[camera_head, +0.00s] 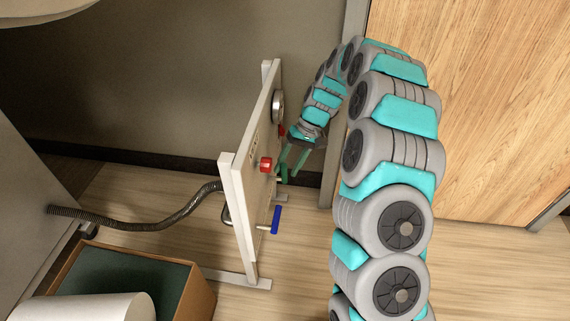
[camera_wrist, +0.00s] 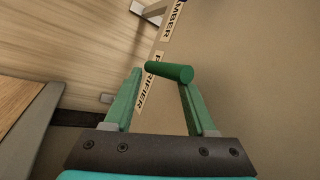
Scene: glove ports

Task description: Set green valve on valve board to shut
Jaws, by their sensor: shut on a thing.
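The valve board (camera_head: 243,195) stands upright, seen nearly edge-on in the head view; its tan face fills the right of the wrist view (camera_wrist: 250,65). The green valve (camera_wrist: 168,72) shows in the wrist view as a round green handle across the tips of my gripper (camera_wrist: 161,80). My gripper's green fingers are shut on this handle, one on each side. In the head view, the green valve (camera_head: 284,174) is small, just below my gripper (camera_head: 291,161), and partly hidden. A label reading "PURIFIER" is partly covered by the left finger.
A red valve (camera_head: 266,165) and a blue valve (camera_head: 276,220) are on the board, with a round gauge (camera_head: 278,106) above. A hose (camera_head: 150,224) runs behind the board. An open box (camera_head: 195,290) is at lower left. A wooden door (camera_head: 490,110) stands right.

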